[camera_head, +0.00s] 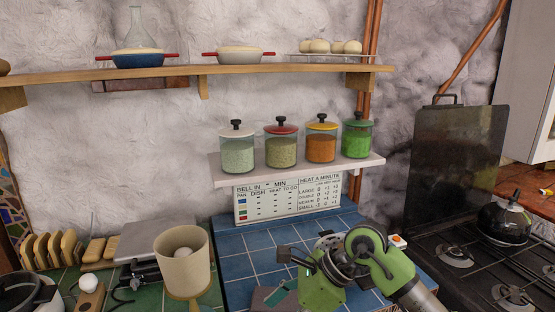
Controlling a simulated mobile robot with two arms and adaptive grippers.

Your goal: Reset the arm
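My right arm comes in from the lower right, with green links. Its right gripper (283,273) is over the blue-tiled counter (237,266), pointing left. Its dark fingers look spread apart, with nothing seen between them. The lower finger is close to the bottom edge of the picture. My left arm and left gripper are not in view.
A beige cup-shaped vessel (183,262) stands left of the gripper. A shelf (373,162) with several lidded jars is above the counter. A black kettle (504,222) sits on the stove (455,255) at the right. Blue tiles behind the gripper are clear.

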